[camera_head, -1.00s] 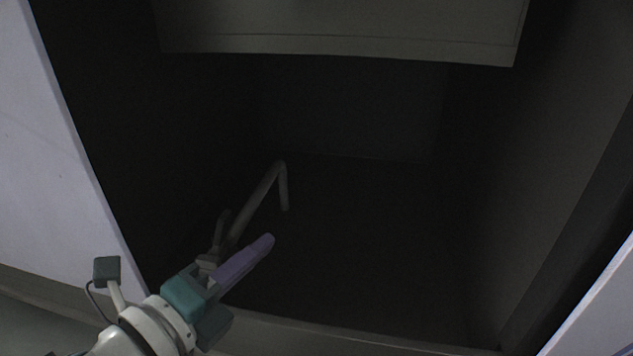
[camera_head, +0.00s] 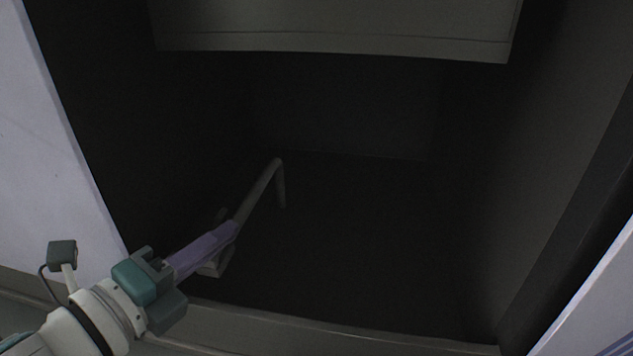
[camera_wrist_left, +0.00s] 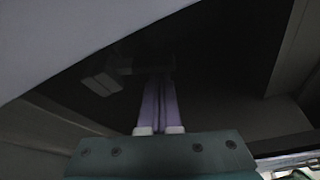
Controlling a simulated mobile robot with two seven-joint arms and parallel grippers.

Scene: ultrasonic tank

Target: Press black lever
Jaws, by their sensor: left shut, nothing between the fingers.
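A grey bent spout (camera_head: 262,187) rises from a fixture (camera_head: 212,270) at the left inside the dark tank. A small dark lever-like part (camera_head: 221,214) shows just above my fingers, beside the spout's lower end; it is dim and partly hidden. My left gripper (camera_head: 236,227) has its purple fingers shut and empty, crossing in front of the fixture. Whether they touch the lever or spout I cannot tell. In the left wrist view the shut fingers (camera_wrist_left: 158,80) point at a dim dark shape (camera_wrist_left: 130,65). My right gripper is not in view.
The tank's front rim (camera_head: 340,333) runs below the opening. A pale panel (camera_head: 60,130) stands at the left and a grey overhang (camera_head: 335,30) hangs above. The dark inside right of the spout looks clear.

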